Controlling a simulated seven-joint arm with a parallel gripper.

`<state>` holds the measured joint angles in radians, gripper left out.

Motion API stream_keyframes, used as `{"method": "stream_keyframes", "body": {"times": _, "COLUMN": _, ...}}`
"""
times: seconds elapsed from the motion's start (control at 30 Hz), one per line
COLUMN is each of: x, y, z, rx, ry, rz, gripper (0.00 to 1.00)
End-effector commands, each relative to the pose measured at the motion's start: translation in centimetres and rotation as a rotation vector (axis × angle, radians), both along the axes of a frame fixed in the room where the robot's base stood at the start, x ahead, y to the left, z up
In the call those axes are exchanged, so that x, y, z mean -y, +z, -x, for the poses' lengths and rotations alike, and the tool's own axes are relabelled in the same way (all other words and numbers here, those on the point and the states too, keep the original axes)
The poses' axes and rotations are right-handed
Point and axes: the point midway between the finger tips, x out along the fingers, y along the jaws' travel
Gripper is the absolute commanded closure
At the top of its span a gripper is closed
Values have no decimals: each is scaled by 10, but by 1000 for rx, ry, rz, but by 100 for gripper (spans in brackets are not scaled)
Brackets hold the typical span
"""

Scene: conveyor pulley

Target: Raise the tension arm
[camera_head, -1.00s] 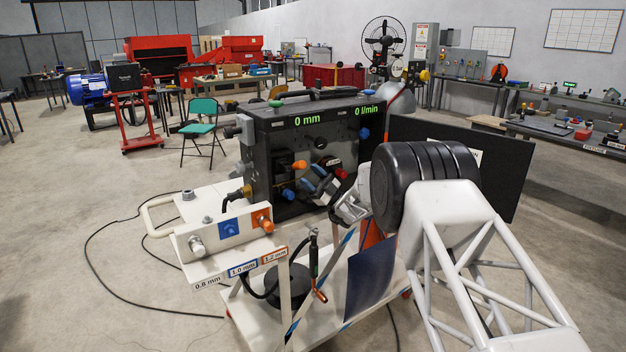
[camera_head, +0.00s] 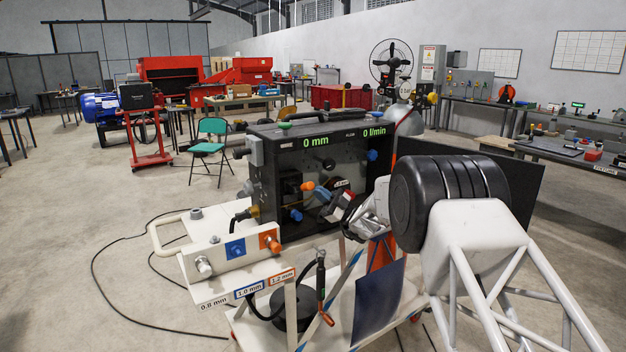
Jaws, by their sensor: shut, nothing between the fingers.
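The black wire-feeder box (camera_head: 285,165) stands on a white cart, its front facing my arm. On its front are an orange-tipped lever (camera_head: 307,186), a blue knob (camera_head: 296,215) below it and another blue part (camera_head: 322,193) to the right. I cannot tell for sure which of these is the tension arm. My gripper (camera_head: 349,207) is in front of the box's right half, right of the orange tip and close to the blue part. It is shut and holds nothing. The gripper and wrist hide part of the box front, and any contact is unclear.
A white panel (camera_head: 228,252) with blue and orange squares sits at front left, above labels for wire sizes. A torch (camera_head: 321,285) with a black cable hangs at the cart's front. A dark panel (camera_head: 520,185) stands behind my arm. Open floor lies to the left.

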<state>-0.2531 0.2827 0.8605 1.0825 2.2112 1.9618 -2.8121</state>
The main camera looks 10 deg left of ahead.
Motion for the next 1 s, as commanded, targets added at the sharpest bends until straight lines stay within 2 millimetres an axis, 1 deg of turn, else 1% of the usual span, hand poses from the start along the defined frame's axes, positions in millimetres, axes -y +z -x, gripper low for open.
{"method": "stream_keyframes", "body": {"times": 0.03, "x": 1, "y": 10, "z": 5, "rx": -14, "ry": 23, "rz": 28, "gripper": 100}}
{"method": "stream_keyframes", "body": {"times": 0.2, "x": 3, "y": 35, "z": 22, "rx": -89, "ry": 114, "rz": 149, "gripper": 100}}
{"method": "stream_keyframes", "body": {"times": 0.3, "x": -1, "y": 45, "z": 29, "rx": -142, "ry": 173, "rz": 235, "gripper": 100}}
{"method": "stream_keyframes", "body": {"times": 0.47, "x": -15, "y": 53, "z": 34, "rx": -234, "ry": 258, "rz": 382, "gripper": 100}}
{"method": "stream_keyframes", "body": {"times": 0.7, "x": -35, "y": 64, "z": 41, "rx": -400, "ry": 355, "rz": 644, "gripper": 100}}
{"method": "stream_keyframes", "body": {"times": 0.83, "x": -42, "y": 69, "z": 45, "rx": -502, "ry": 378, "rz": 794, "gripper": 100}}
{"method": "stream_keyframes", "body": {"times": 1.0, "x": -48, "y": 76, "z": 48, "rx": -647, "ry": 366, "rz": 991, "gripper": 100}}
